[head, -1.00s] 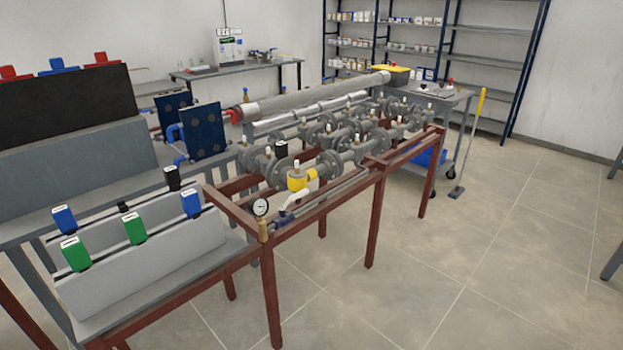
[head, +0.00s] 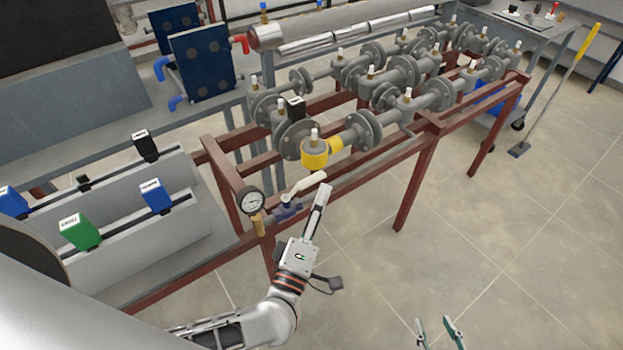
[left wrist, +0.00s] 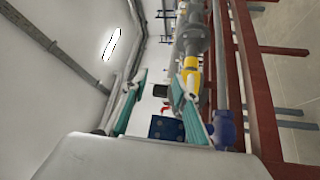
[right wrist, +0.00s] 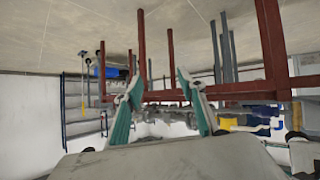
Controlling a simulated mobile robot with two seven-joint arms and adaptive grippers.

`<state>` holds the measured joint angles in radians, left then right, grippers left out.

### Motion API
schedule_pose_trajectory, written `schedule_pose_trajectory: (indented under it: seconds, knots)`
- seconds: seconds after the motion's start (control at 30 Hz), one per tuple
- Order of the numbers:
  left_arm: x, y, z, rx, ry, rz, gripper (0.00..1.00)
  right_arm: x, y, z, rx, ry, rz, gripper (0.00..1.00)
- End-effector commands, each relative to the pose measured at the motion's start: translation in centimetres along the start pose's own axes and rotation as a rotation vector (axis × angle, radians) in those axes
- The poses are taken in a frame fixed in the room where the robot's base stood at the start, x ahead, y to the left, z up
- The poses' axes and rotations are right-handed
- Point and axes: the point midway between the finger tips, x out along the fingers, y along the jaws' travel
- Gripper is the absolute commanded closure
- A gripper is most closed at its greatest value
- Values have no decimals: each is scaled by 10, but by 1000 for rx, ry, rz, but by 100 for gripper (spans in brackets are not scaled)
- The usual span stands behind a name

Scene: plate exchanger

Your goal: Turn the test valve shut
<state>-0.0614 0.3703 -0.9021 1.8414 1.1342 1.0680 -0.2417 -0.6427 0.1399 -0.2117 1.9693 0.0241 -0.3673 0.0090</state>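The test valve has a blue body (head: 288,210) and a cream lever handle (head: 306,186) slanting up to the right, on the pipe at the frame's near side. My left gripper (head: 324,190) points up beside the lever's free end; I cannot tell whether they touch. In the left wrist view its teal-padded fingers (left wrist: 157,76) are apart with nothing between them. The blue valve body (left wrist: 225,130) is right of the right finger there; the lever is not clearly visible. My right gripper (head: 434,322) is open and empty, low over the floor; its fingers (right wrist: 160,76) are also apart in its wrist view.
A pressure gauge (head: 251,201) stands just left of the valve. A yellow fitting (head: 315,154) and flanged grey pipes (head: 362,132) lie behind it. The red-brown frame (head: 421,165) runs along the near side. Open floor (head: 500,230) lies to the right.

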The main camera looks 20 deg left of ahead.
Motion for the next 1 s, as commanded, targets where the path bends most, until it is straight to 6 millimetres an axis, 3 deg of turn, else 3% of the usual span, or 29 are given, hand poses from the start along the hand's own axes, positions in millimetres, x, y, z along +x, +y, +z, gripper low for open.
schedule_pose_trajectory:
  seconds: [0.2,0.3,0.47,0.8,1.0]
  knots:
    - [1,-44,-22,-154,121,-178,72,-4,-1,0,1,-7,-2,60]
    - [0,-55,-27,-178,147,-218,72,-5,-2,4,1,-15,-4,60]
    - [12,-62,-30,-184,158,-232,72,-5,-4,9,2,-25,-6,60]
    - [60,-73,-37,-184,157,-230,72,-5,-2,2,1,-14,-4,60]
    - [72,-77,-39,-184,157,-232,72,-5,-1,-3,1,-6,-3,60]
